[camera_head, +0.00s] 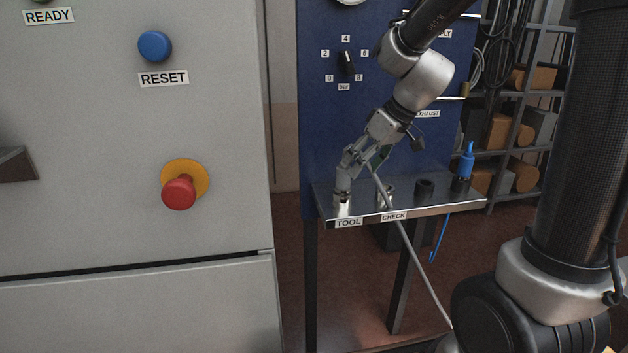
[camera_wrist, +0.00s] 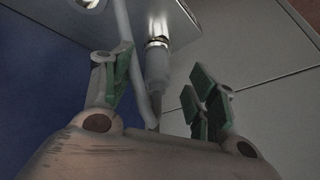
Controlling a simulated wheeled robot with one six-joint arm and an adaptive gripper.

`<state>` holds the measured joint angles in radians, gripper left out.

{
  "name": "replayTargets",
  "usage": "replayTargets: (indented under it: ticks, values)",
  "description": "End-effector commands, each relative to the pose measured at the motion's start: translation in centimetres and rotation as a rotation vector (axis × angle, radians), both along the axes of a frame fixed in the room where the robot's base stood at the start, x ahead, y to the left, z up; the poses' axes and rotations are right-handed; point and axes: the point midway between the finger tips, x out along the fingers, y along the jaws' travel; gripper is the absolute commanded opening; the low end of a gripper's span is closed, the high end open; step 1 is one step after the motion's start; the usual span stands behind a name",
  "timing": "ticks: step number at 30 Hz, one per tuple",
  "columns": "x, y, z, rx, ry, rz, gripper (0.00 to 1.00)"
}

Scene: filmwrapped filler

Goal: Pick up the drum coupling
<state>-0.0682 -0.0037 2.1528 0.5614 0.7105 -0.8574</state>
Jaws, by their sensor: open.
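The drum coupling (camera_wrist: 157,66) appears to be the light grey cylinder between my fingers in the wrist view. A shiny metal collar joins it to a fitting at the shelf; in the head view the coupling (camera_head: 343,181) stands upright above the TOOL label. A grey hose (camera_head: 411,243) comes from the gripper area and hangs over the shelf edge. My gripper (camera_head: 351,163) is open just above the coupling. In the wrist view its green-padded fingers (camera_wrist: 160,72) stand either side, with visible gaps. Contact cannot be told in the head view, where the fingers partly hide the coupling.
The metal shelf (camera_head: 445,202) also holds a metal fitting (camera_head: 389,193) by CHECK, a dark cylinder (camera_head: 425,188) and a blue-handled tool (camera_head: 466,164) with a blue hose. A blue panel (camera_head: 318,120) rises behind. A grey cabinet (camera_head: 100,130) stands left, with a red button (camera_head: 179,194).

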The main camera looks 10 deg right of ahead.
Motion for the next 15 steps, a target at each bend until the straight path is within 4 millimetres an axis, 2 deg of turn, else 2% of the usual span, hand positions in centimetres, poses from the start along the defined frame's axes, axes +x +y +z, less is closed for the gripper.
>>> replayTargets:
  ticks: [3, 8, 15]
  values:
    - [1.4, 0.5, 1.1, -0.015, -0.100, 0.084, 0.58]
    - [1.9, 0.6, 1.2, -0.053, -0.161, 0.170, 0.58]
    - [2.7, 1.5, -0.9, -0.063, -0.168, 0.196, 0.58]
